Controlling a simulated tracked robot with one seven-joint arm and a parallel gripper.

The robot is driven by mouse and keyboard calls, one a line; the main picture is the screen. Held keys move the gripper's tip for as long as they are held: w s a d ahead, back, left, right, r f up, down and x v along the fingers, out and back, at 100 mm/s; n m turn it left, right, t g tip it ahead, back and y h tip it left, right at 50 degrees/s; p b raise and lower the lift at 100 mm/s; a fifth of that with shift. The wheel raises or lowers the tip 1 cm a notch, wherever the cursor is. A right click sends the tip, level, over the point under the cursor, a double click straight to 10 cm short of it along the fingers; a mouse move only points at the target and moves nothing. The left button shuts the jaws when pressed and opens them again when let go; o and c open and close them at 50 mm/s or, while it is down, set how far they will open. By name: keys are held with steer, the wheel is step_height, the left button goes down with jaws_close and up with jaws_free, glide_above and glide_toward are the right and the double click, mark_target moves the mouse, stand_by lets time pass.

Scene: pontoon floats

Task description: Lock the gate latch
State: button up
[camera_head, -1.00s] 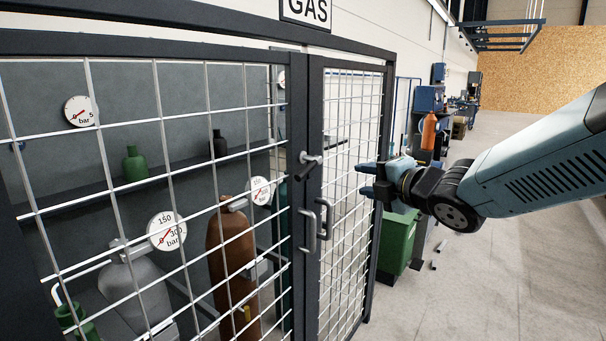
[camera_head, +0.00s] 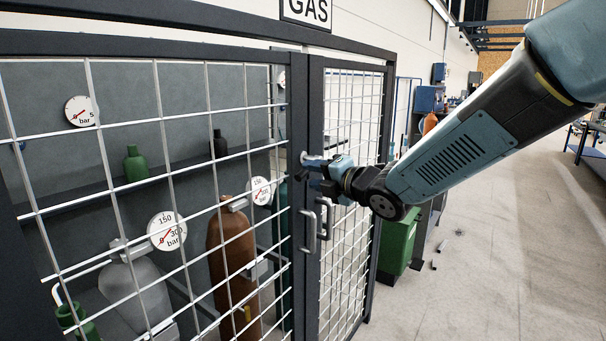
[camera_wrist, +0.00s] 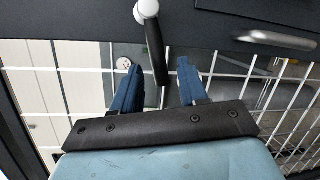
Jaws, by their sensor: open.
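The gate latch shows in the wrist view as a black lever (camera_wrist: 153,50) on a pale round pivot. In the head view the latch pivot (camera_head: 304,156) sits on the dark frame where the two mesh doors meet, partly covered by my gripper. My gripper (camera_wrist: 159,65) is open, with its two blue fingers apart on either side of the lever's free end. I see a gap between the lever and each finger. In the head view my gripper (camera_head: 312,173) is right at the latch; whether it touches is hidden.
Two pull handles (camera_head: 308,231) (camera_head: 326,218) stick out below the latch. One handle (camera_wrist: 275,40) shows at the right of the wrist view. Gas bottles (camera_head: 232,255) and gauges (camera_head: 166,231) stand behind the mesh.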

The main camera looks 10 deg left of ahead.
mark_target(307, 173)
steer(key=shift+x, duration=2.15)
steer(key=shift+c, duration=0.2)
jaws_close()
